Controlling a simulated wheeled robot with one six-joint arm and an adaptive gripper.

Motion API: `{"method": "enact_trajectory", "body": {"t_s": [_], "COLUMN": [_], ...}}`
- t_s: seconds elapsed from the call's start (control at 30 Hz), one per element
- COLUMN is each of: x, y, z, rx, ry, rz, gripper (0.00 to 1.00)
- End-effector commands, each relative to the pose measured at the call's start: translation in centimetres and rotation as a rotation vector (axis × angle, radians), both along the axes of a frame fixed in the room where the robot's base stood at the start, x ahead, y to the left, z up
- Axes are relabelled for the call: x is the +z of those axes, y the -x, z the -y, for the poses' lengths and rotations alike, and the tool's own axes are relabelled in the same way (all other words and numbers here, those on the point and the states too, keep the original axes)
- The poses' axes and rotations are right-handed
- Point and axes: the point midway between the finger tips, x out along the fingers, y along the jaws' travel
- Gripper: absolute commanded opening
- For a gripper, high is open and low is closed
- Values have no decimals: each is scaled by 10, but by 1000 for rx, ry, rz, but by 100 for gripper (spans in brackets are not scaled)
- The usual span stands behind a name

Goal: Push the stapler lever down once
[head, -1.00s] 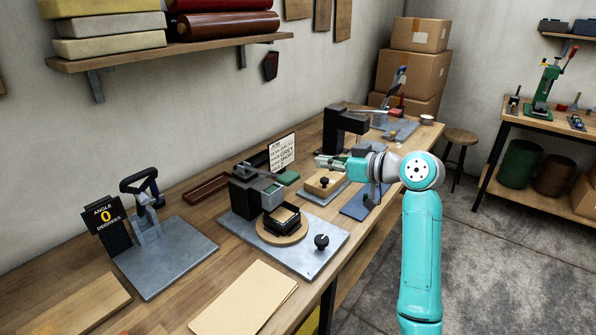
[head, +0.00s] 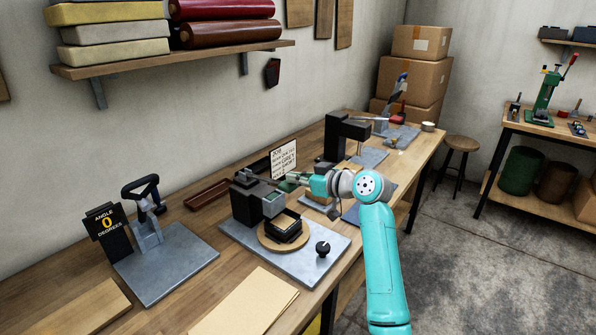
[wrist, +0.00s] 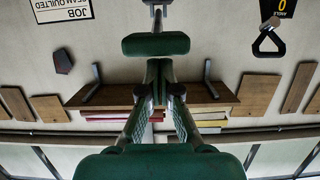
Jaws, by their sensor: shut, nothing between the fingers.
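No part is marked as a stapler. A squat black machine (head: 250,201) with a grey nose stands on a steel plate (head: 305,262), and it looks most like one.
A job sign (head: 284,158) stands behind my gripper. A tall black machine (head: 337,137) is further along the bench. A black-handled device (head: 148,228) with an angle sign (head: 106,222) is at left. A wall shelf (head: 170,57) hangs above. The front bench has a pale board (head: 245,303).

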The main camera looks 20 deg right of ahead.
Motion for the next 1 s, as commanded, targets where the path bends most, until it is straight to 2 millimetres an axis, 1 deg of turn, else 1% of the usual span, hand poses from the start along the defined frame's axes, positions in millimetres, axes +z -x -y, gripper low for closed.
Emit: {"method": "enact_trajectory", "body": {"t_s": [0.1, 0.37, 0.47, 0.67, 0.8, 0.9, 1.0], "x": [-4, -4, -7, -30, -53, -62, -67], "y": [0, 0, 1, 5, 7, 8, 8], "z": [0, 0, 0, 2, 5, 5, 6], "rx": [0, 0, 1, 4, 0, 0, 0], "ry": [0, 0, -6, -63, -85, -83, -81], "rz": [0, 0, 4, 78, 107, 109, 107], "gripper": [0, 0, 0, 0, 0, 0, 0]}}
